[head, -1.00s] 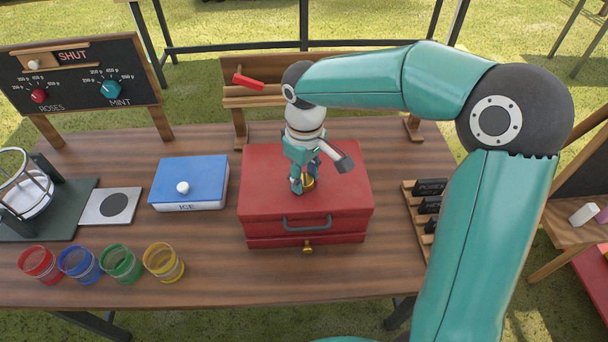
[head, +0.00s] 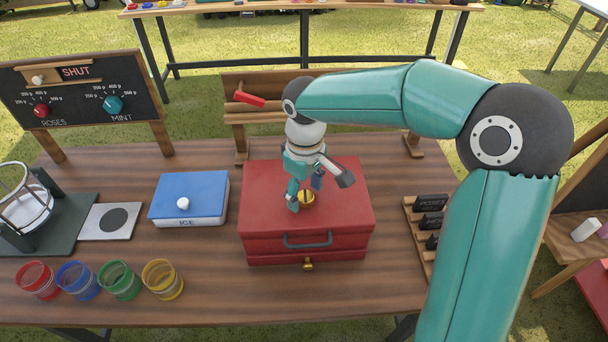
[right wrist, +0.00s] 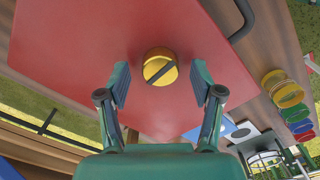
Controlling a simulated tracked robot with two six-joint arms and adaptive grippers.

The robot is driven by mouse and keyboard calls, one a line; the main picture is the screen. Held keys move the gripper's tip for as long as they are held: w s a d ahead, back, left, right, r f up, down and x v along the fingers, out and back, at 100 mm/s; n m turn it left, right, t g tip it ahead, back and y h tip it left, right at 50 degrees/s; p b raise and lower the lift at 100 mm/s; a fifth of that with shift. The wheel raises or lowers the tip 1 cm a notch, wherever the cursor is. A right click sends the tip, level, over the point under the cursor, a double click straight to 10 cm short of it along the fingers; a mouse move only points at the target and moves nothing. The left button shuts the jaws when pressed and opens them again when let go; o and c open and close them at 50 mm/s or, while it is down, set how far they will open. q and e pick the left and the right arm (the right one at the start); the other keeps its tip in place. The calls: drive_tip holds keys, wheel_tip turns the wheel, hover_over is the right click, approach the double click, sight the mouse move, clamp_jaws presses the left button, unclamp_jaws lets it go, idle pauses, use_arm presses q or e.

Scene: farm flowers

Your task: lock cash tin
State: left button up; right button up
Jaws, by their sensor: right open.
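The red cash tin (head: 345,215) stands on the wooden table with its lid down. A round brass lock knob (head: 307,196) with a dark slot sits on its lid. A dark handle (head: 307,240) and a small brass knob (head: 308,266) are on its front. My right gripper (head: 304,198) points down over the lid at the brass knob. In the right wrist view its open fingers (right wrist: 160,85) stand on either side of the brass knob (right wrist: 160,67), apart from it. The knob's slot runs diagonally there. My left gripper is not in view.
A blue ice box (head: 190,196) stands left of the tin, with a grey plate (head: 85,222) beyond it. Several coloured jars (head: 120,280) stand front left. A wooden rack (head: 418,225) with dark labels is at right. A wooden stand (head: 240,115) is behind the tin.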

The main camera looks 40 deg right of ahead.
sight(305, 195)
wheel_tip(305, 195, up, 12)
drive_tip(key=shift+f, duration=0.25)
idle(0.6)
